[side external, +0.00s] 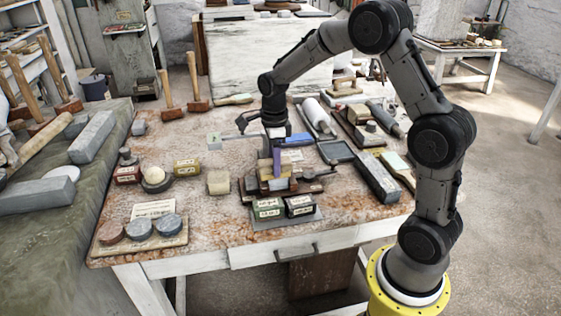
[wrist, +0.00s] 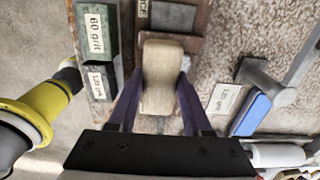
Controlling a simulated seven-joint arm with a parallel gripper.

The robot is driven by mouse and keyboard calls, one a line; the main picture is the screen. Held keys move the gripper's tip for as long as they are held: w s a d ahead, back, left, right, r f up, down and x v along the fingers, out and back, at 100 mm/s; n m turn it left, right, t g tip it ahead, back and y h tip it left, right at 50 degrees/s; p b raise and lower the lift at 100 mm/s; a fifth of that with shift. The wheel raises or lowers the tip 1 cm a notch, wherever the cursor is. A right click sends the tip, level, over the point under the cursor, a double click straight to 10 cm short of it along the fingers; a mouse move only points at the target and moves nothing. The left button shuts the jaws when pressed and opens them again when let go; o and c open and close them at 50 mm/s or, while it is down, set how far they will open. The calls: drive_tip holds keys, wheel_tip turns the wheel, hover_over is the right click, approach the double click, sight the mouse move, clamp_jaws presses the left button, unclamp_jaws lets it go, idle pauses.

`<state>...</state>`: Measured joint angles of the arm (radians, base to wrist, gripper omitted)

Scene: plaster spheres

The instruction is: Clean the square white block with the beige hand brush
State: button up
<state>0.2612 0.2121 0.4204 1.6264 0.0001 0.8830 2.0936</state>
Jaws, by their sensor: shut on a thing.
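My gripper (side external: 276,163) points down over the middle of the table. In the wrist view its two purple fingers (wrist: 161,88) are shut on the sides of the beige hand brush (wrist: 160,65), a rounded pale wooden piece. In the side view the brush (side external: 278,184) is mostly hidden by the fingers and sits low among the wooden boards and grit blocks; I cannot tell whether it touches them. The square white block (side external: 218,182), off-white, lies alone on the table left of my gripper. It is not in the wrist view.
Green and black labelled blocks (side external: 268,208) stand just in front of my gripper. A yellow box (side external: 187,167) and a round pale stone (side external: 156,180) lie left of the white block. Round stones (side external: 139,229) sit on a front-left board. Bare table surrounds the white block.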

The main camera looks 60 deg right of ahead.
drive_tip(key=shift+w+a, duration=0.1)
drive_tip(key=shift+a, duration=0.05)
drive_tip(key=shift+r, duration=0.1)
drive_tip(key=shift+s+d+r, duration=0.65)
drive_tip(key=shift+s+d, duration=0.1)
drive_tip(key=shift+d, duration=0.05)
drive_tip(key=shift+r, duration=1.25)
drive_tip(key=shift+r, duration=2)
